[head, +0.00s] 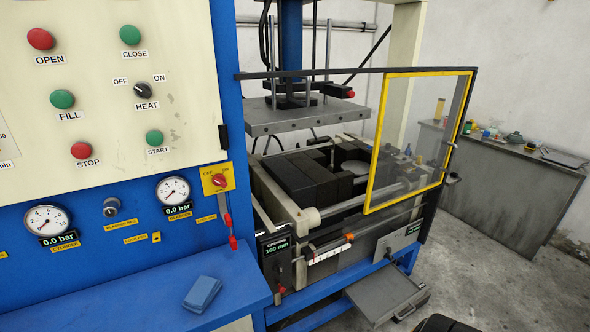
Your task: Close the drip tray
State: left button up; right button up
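The drip tray (378,294) is a flat grey metal drawer low at the front of the press, below the blue frame. It juts out toward me and to the right, with a handle (411,308) at its front edge. Its inner end goes under the press frame and is hidden. Neither of my grippers can be made out. A dark rounded shape at the bottom edge, just right of the tray, is cut off and I cannot tell what it is.
The press (345,180) stands behind the tray, with a yellow-framed clear guard (415,140) at its front right. Grey floor (490,280) is free on the right, before a grey workbench (510,190).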

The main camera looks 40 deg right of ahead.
aim_at(380, 295)
jog(key=z, duration=2.5)
jog(key=u, duration=0.5)
jog(key=i+l+u, duration=0.25)
jog(key=l, duration=0.35)
jog(key=i+l+u, duration=0.3)
jog(key=l, duration=0.4)
jog(key=i+l+u, duration=0.1)
jog(key=l, duration=0.25)
jog(key=i+l+u, duration=0.15)
jog(key=l, duration=0.25)
jog(key=i+l, duration=0.2)
jog(key=l, duration=0.2)
